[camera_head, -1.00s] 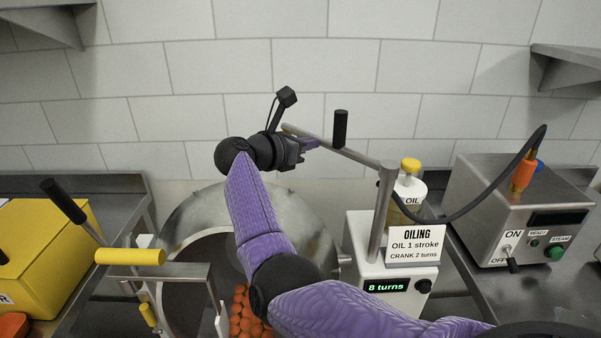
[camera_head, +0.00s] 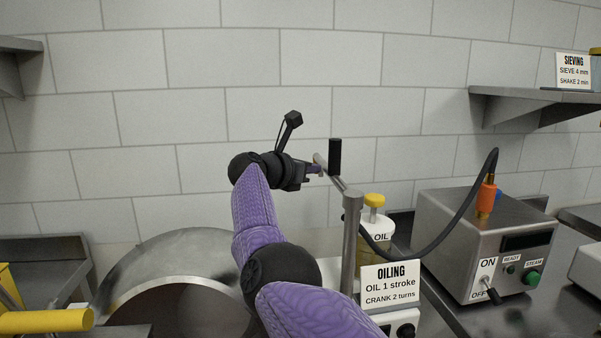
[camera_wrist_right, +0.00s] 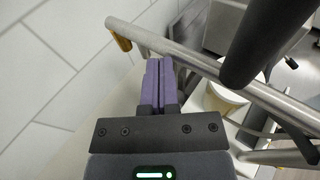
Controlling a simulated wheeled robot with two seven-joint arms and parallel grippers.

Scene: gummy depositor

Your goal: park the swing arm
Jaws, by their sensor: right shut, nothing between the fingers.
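The swing arm is a grey metal bar (camera_head: 321,160) on top of an upright post (camera_head: 350,240), with a black upright handle (camera_head: 335,157) on it. In the head view the bar points toward the back wall, above and behind the oiling unit. My right gripper (camera_head: 318,169) is shut and empty, its purple fingertips at the bar near the black handle. In the right wrist view the shut fingers (camera_wrist_right: 159,66) lie just under the bar (camera_wrist_right: 200,62); I cannot tell whether they touch it. The black handle (camera_wrist_right: 262,40) is to their right. My left gripper is not in view.
The oil bottle (camera_head: 376,228) and the OILING sign (camera_head: 391,287) are right of the post. A steel steam box (camera_head: 485,240) with a dark hose stands further right. A shelf (camera_head: 540,105) juts from the wall.

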